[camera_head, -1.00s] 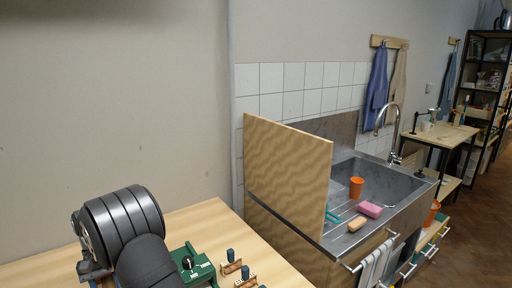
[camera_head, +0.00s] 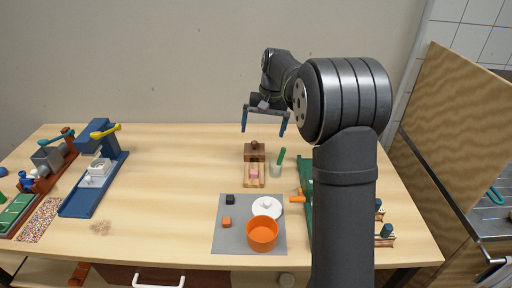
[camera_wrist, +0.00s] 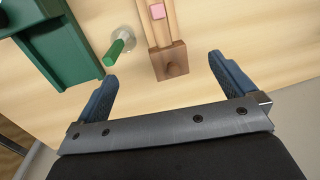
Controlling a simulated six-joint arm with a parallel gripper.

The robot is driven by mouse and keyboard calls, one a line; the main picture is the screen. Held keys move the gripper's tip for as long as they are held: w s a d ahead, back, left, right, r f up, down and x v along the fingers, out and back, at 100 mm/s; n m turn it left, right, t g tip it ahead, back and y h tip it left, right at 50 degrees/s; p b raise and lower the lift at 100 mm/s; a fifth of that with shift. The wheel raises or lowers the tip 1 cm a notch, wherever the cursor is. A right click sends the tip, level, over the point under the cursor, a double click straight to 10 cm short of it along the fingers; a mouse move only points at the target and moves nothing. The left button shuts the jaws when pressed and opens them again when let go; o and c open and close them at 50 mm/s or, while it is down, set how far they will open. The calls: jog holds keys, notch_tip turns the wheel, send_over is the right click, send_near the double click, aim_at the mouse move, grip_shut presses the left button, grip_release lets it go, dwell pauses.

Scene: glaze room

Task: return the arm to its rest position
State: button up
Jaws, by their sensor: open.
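My gripper (camera_head: 264,125) hangs from my raised arm above the back middle of the wooden table (camera_head: 160,200). Its blue fingers are spread wide with nothing between them. In the wrist view the open gripper (camera_wrist: 165,85) points down at the table, apart from everything on it. Beyond the fingertips stand a wooden holder with a brown block end (camera_wrist: 170,62) and a pink piece (camera_wrist: 157,11) in it, a green-handled tool in a cup (camera_wrist: 118,46) and a green device (camera_wrist: 62,50).
A grey mat (camera_head: 228,240) bears an orange bowl (camera_head: 262,234), a white lidlike disc (camera_head: 266,207) and two small cubes. A blue press (camera_head: 95,180) stands left. A wooden panel (camera_head: 455,130) and sink lie right.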

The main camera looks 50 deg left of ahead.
jog(key=w+d+r+y, duration=0.3)
jog(key=w+r, duration=0.1)
jog(key=r, duration=0.7)
jog(key=w+x, duration=0.1)
jog(key=x, duration=0.9)
jog(key=shift+s+m, duration=0.25)
jog(key=shift+m, duration=0.05)
jog(key=s+v, duration=0.1)
jog(key=v, duration=0.9)
jog(key=shift+w+d, duration=0.2)
jog(key=shift+w, duration=0.2)
